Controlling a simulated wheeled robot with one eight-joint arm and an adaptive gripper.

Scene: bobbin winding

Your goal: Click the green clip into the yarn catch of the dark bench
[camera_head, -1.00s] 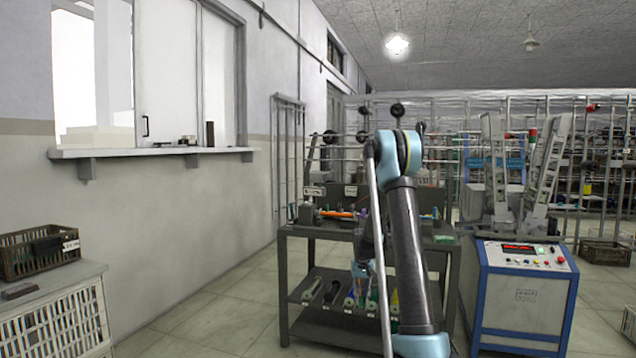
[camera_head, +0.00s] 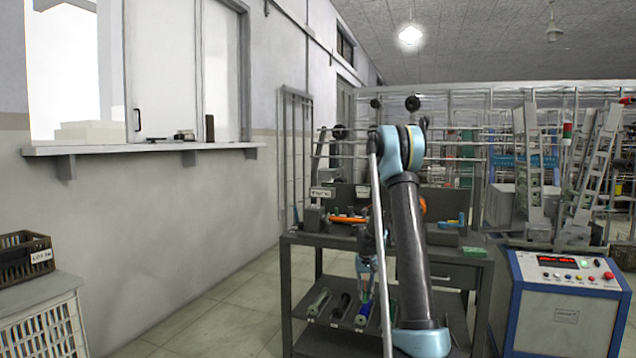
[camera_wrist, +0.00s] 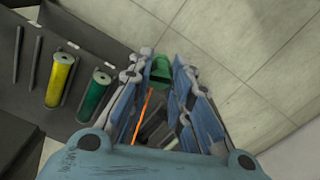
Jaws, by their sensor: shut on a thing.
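A green clip (camera_wrist: 160,72) is between the fingertips of my gripper (camera_wrist: 161,73) in the wrist view, with an orange strand running from it toward the palm. My gripper is shut on it. In the head view my gripper (camera_head: 363,272) hangs in front of the dark bench (camera_head: 300,240), below its top, partly hidden by my arm. The clip cannot be made out there. The yarn catch cannot be told apart on the bench top.
Below my gripper, a lower shelf holds a yellow tube (camera_wrist: 60,80), a green tube (camera_wrist: 95,96) and dark rods; tiled floor lies to its right. An orange item (camera_head: 347,219) lies on the bench top. A blue-framed control box (camera_head: 560,300) stands at right.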

